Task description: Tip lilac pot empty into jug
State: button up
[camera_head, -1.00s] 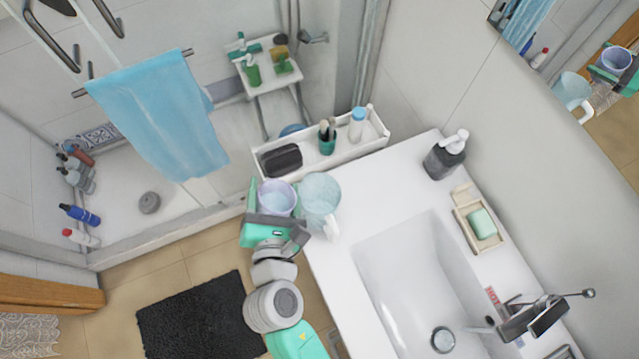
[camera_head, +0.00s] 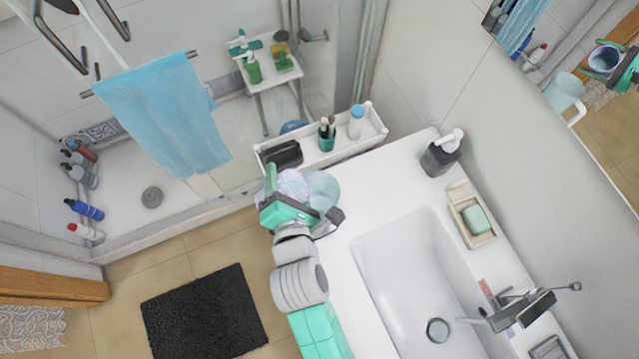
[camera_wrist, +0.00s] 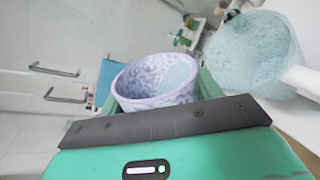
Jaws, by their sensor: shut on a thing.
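The lilac pot (camera_head: 293,184) is held in my gripper (camera_head: 287,197), beside the jug at the counter's corner. In the wrist view the mottled lilac pot (camera_wrist: 158,85) sits between my gripper's fingers (camera_wrist: 160,98). The pale blue translucent jug (camera_head: 324,188) stands on the counter, right of the pot and partly hidden by it and my gripper. The wrist view shows the jug's wide body (camera_wrist: 248,55) and white handle (camera_wrist: 302,80). I cannot tell what is inside either.
A white tray (camera_head: 375,133) with a dark case, a green cup and a bottle lies behind the jug. A grey soap dispenser (camera_head: 440,156), a soap dish (camera_head: 462,212) and the basin (camera_head: 410,265) are to the right. The mirror (camera_head: 570,60) reflects pot and jug.

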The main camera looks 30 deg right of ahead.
jog(key=shift+d+r+m+y, duration=0.1)
jog(key=shift+r+m+y, duration=0.4)
jog(key=shift+m, duration=0.3)
dwell(0.7)
jog(key=shift+d+f+m+y+b, duration=0.15)
jog(key=shift+f+m+y+b, duration=0.25)
jog(key=shift+f+m, duration=0.2)
dwell(0.6)
jog(key=shift+d+r+m+g+y+p, duration=0.3)
jog(key=shift+d+m+y+p, duration=0.1)
jog(key=shift+d+m+p, duration=0.25)
dwell(0.6)
jog(key=shift+d+r+m+y, duration=0.3)
jog(key=shift+d+m+y, duration=0.15)
jog(key=shift+m+y, duration=0.5)
dwell(1.2)
